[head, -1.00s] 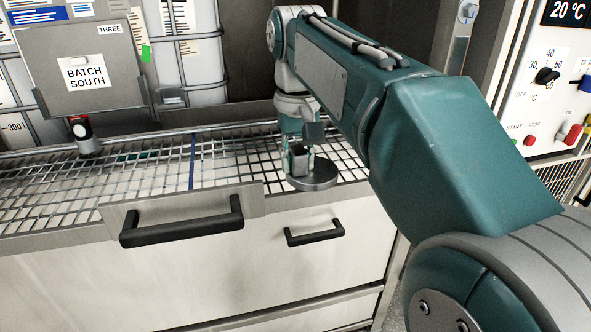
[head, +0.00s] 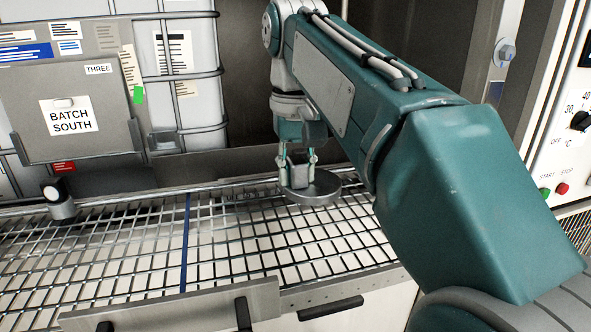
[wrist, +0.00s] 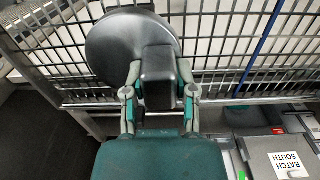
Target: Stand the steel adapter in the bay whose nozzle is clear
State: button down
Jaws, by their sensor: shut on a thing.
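The steel adapter (head: 316,189) has a wide round base and a square block on top. My gripper (head: 298,160) is shut on the block from above, and the base hangs roughly level over the right part of the wire rack (head: 232,262). I cannot tell whether it touches the wires. In the wrist view the adapter's disc (wrist: 110,32) and block (wrist: 157,72) sit between the fingers of my gripper (wrist: 158,78). A blue strip (head: 186,240) divides the rack into left and right bays. A small dark-and-white capped fitting (head: 61,200) stands at the left bay's back. Any right-bay nozzle is not clearly visible.
A grey panel labelled BATCH SOUTH (head: 75,130) stands behind the left bay before a caged white tank (head: 190,60). A drawer front with a dark handle (head: 330,307) edges the rack's front. A control panel (head: 570,140) is at right. The rack's middle looks bare.

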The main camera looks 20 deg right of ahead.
send_over(297, 245)
jog(key=shift+w+f, duration=0.15)
jog(key=shift+f, duration=3.35)
jog(key=shift+f, duration=0.4)
jog(key=shift+f, duration=0.15)
jog(key=shift+f, duration=0.55)
jog(key=shift+f, duration=0.15)
jog(key=shift+f, duration=0.5)
jog(key=shift+f, duration=0.15)
